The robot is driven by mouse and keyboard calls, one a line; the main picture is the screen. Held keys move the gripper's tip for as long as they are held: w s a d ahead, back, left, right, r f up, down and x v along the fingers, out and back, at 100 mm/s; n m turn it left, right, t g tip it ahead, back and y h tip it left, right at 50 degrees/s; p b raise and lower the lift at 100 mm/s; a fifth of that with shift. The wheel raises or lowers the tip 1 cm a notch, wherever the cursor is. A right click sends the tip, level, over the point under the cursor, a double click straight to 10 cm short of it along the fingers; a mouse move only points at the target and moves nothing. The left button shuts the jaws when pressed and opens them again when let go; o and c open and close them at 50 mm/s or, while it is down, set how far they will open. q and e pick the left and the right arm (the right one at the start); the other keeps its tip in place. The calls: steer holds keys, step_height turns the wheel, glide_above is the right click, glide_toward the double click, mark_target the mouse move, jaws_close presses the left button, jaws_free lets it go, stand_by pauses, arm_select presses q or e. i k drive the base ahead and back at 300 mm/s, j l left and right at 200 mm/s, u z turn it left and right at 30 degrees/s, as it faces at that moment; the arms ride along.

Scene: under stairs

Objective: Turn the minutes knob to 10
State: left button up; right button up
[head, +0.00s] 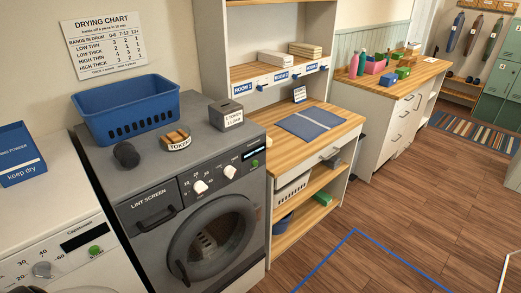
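The grey dryer (150,202) stands left of centre with a round glass door (212,238). Its front panel carries two white knobs. The left knob (201,187) has numbers around it, among them what looks like 20 and 30, so it appears to be the minutes knob; its exact setting is too small to read. The right knob (230,171) has small marks I cannot read. A dark display (254,153) and a green button (255,163) sit at the panel's right end. Neither of my grippers is in view.
On the dryer top are a blue basket (128,110), a token tray (175,138), a grey token box (226,113) and a dark cylinder (126,155). A white washer (60,225) adjoins on the left. A wooden shelf unit (300,140) stands right. The floor (400,215) in front is clear.

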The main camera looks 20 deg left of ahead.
mark_target(200, 187)
steer(key=u, duration=1.5)
